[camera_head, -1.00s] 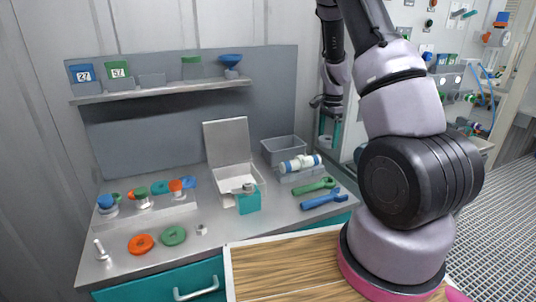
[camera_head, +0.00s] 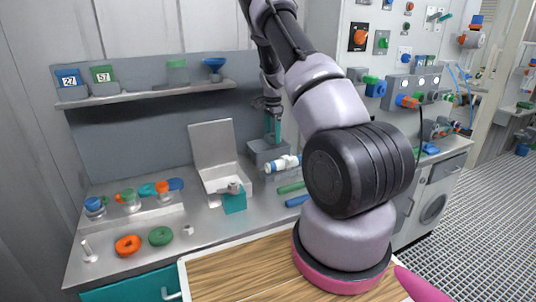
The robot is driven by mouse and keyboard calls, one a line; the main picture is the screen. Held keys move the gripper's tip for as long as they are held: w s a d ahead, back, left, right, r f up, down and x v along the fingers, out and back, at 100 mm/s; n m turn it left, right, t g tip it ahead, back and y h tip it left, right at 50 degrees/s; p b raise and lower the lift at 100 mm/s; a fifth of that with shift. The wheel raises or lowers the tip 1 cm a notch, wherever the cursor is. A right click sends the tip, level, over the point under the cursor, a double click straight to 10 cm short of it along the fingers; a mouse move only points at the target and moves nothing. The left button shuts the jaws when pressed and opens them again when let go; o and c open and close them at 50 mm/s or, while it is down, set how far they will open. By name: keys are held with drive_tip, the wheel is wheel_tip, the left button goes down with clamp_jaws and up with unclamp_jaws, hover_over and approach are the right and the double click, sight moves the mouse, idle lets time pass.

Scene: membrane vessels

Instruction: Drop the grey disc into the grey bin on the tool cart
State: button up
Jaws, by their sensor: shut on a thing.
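The grey bin (camera_head: 262,157) stands at the back right of the tool cart's steel top (camera_head: 210,245). My gripper (camera_head: 274,139) points down with its teal fingers over the bin, at the bin's rear right part. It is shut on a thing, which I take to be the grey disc. The disc itself cannot be made out at this size. I cannot tell whether the fingertips are above the rim or just inside it.
A white and blue cylinder (camera_head: 283,164) lies right in front of the bin. An open-lidded box (camera_head: 213,180) stands to its left, with a teal block (camera_head: 234,202) in front. A shelf (camera_head: 150,94) runs along the back panel. Orange (camera_head: 127,245) and green (camera_head: 160,236) rings lie at front left.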

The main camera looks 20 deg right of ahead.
drive_tip(key=shift+f, duration=0.8)
drive_tip(key=o, duration=1.1)
drive_tip(key=shift+d, duration=0.1)
drive_tip(key=shift+o, duration=0.2)
drive_tip(key=shift+r, duration=0.15)
wheel_tip(320, 180, up, 10)
drive_tip(key=shift+r, duration=0.25)
drive_tip(key=shift+s+r, duration=0.1)
